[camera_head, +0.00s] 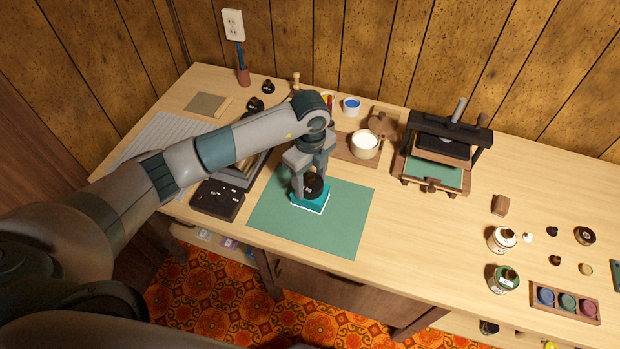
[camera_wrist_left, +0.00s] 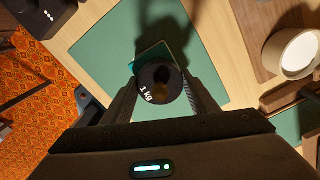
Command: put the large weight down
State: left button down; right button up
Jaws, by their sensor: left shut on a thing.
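The large weight, a black round one marked "1 kg" (camera_wrist_left: 158,82), is between the fingers of my left gripper (camera_head: 311,180). In the head view the weight (camera_head: 313,186) is right at a teal block with a pale lower edge (camera_head: 310,203) on the green mat (camera_head: 350,215). The block also shows beyond the weight in the left wrist view (camera_wrist_left: 152,54). I cannot tell whether the weight touches the block. My left gripper is shut on the weight, pointing down. My right gripper is not in view.
A white pot (camera_head: 365,145) and a small press (camera_head: 440,155) stand behind and right. Two small black weights (camera_head: 255,104) (camera_head: 268,87) stand at the back left. Jars (camera_head: 502,240) stand at the right. The mat around the block is clear.

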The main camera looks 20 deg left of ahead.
aim_at(310, 175)
pick_arm(q)
jog(key=shift+w, duration=0.1)
jog(key=c, duration=0.7)
grip_release()
jog(key=shift+f, duration=0.1)
jog(key=shift+r, duration=0.2)
notch_tip(310, 175, up, 11)
jog(key=b, duration=0.3)
jog(key=shift+f, duration=0.1)
jog(key=shift+r, duration=0.55)
